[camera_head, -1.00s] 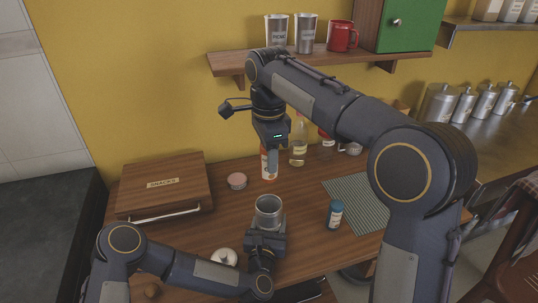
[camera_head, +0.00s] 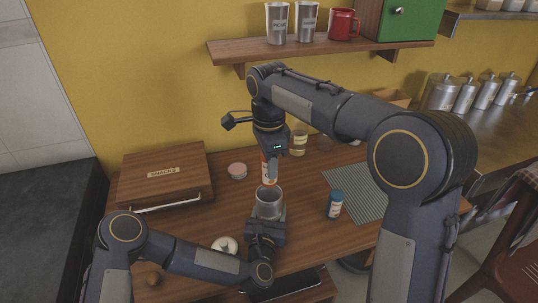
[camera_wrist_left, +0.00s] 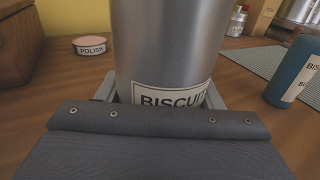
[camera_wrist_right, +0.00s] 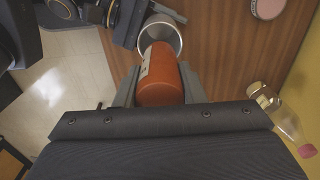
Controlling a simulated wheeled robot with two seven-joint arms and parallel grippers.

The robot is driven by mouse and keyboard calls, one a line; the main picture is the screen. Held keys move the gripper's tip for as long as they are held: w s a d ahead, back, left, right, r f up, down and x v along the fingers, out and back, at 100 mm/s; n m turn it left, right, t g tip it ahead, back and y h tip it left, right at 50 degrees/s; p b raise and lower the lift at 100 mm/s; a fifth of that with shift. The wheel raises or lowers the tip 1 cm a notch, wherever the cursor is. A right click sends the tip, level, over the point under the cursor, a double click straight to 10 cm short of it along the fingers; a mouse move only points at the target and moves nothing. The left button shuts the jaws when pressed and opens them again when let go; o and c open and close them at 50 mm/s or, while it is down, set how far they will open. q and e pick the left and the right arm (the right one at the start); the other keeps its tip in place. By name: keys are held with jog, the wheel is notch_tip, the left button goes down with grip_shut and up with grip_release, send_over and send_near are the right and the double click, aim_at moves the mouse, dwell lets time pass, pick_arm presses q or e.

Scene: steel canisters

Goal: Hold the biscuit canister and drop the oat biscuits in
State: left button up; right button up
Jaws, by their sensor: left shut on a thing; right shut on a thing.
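The steel biscuit canister (camera_head: 269,206) stands upright with its mouth open. In the left wrist view its label (camera_wrist_left: 170,96) reads "BISCUIT", partly cut off. My left gripper (camera_head: 267,222) is shut around the canister's lower body. My right gripper (camera_head: 271,158) points down just above and behind the canister. It is shut on the oat biscuits, an orange-red tube with a white label (camera_wrist_right: 160,77). The right wrist view shows the tube's far end at the canister's mouth (camera_wrist_right: 161,30). I cannot tell whether it is inside the rim.
A wooden SNACKS box (camera_head: 166,175) stands at the left, a POLISH tin (camera_head: 237,171) beside it. A round lid (camera_head: 225,245) lies left of the canister. Jars stand behind.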

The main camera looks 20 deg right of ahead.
aim_at(269, 182)
jog(key=shift+f, duration=3.45)
jog(key=o, duration=1.1)
notch_tip(269, 182, up, 12)
jog(key=shift+r, duration=0.1)
pick_arm(q)
jog(key=o, duration=1.1)
